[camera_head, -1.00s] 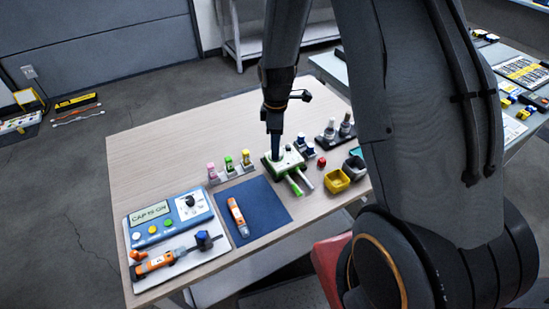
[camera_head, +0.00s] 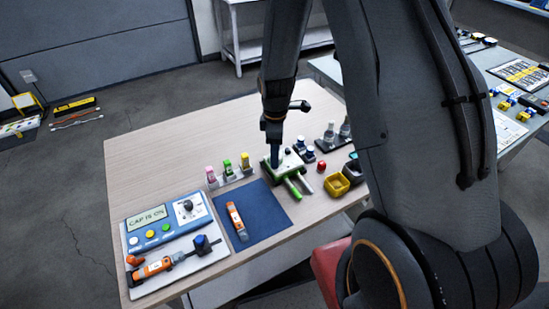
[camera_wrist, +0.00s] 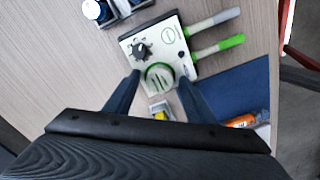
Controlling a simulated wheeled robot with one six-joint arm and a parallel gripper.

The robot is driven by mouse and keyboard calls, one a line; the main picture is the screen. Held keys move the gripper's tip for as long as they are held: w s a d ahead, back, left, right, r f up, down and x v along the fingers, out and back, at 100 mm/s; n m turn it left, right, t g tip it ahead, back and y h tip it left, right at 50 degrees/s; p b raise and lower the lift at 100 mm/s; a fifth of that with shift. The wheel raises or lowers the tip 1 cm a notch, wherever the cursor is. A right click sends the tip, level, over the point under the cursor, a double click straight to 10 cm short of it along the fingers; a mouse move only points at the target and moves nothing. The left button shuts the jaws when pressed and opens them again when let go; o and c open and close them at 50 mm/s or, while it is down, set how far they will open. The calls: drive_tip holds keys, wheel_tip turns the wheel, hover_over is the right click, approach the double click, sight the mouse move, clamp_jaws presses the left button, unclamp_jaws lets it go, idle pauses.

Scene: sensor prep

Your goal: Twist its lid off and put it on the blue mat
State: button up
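A pale box-shaped device (camera_head: 292,161) with a green and a grey handle stands behind the blue mat (camera_head: 265,222). In the wrist view the device (camera_wrist: 178,34) shows a black knob and a round green-rimmed lid (camera_wrist: 158,76). My gripper (camera_wrist: 159,80) is open, with one finger on each side of the lid. I cannot tell whether the fingers touch it. In the head view my gripper (camera_head: 274,164) points down at the device and hides the lid. An orange and white tube (camera_head: 236,220) lies on the mat's left part. The mat's right part is bare.
Left of the mat is a panel (camera_head: 150,217) reading "CAP IS ON", with an orange tool (camera_head: 160,267) before it. A vial rack (camera_head: 229,175) with pink, green and yellow caps stands left of the device. A yellow bin (camera_head: 336,185) and red knob (camera_head: 321,165) stand right.

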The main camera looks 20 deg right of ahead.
drive_tip(key=c, duration=0.7)
drive_tip(key=n, duration=0.4)
drive_tip(key=shift+p, duration=0.4)
drive_tip(key=n, duration=0.4)
drive_tip(key=shift+p, duration=0.3)
drive_tip(key=n, duration=0.4)
drive_tip(key=shift+p, duration=0.3)
drive_tip(key=n, duration=0.4)
drive_tip(key=shift+r+p, duration=1.05)
drive_tip(key=shift+r, duration=0.3)
idle(0.4)
